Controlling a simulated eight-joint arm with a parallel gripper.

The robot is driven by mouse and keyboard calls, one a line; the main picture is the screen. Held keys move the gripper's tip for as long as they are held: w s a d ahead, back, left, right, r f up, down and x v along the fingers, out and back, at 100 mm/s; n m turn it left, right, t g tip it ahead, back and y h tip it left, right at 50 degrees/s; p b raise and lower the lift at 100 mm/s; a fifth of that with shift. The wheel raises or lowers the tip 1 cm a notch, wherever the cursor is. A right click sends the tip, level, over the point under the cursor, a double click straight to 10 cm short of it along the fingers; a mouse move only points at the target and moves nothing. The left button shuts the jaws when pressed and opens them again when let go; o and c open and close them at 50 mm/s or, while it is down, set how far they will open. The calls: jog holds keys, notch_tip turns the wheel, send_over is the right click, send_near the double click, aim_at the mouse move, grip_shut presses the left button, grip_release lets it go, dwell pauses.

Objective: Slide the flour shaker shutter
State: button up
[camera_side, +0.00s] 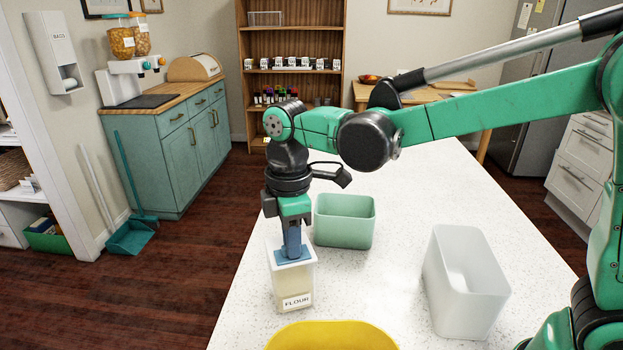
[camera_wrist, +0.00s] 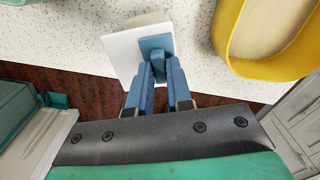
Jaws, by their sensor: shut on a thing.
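The flour shaker (camera_side: 293,288) is a pale, upright box with a "FLOUR" label, standing near the left edge of the white speckled counter. Its white top (camera_wrist: 122,50) shows in the wrist view. The blue shutter (camera_wrist: 154,43) lies on that top, with a raised blue grip (camera_wrist: 158,59). My gripper (camera_side: 291,248) points straight down over the shaker. In the wrist view my blue fingers (camera_wrist: 159,73) are shut on the shutter's grip from both sides. The fingers hide part of the shutter, and the opening under it cannot be seen.
A mint green bin (camera_side: 343,235) stands just behind the shaker, to the right. A tall white bin (camera_side: 466,300) stands farther right. A yellow container (camera_side: 330,328) is at the front. The counter (camera_side: 390,265) between the bins is clear.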

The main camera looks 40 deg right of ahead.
jog(key=o, duration=0.5)
jog(key=shift+r, duration=3.5)
jog(key=s+d+f+m+t, duration=0.5)
jog(key=s+d+m+t, duration=0.2)
jog(key=d+m, duration=0.3)
jog(key=m, duration=0.3)
jog(key=shift+m, duration=0.3)
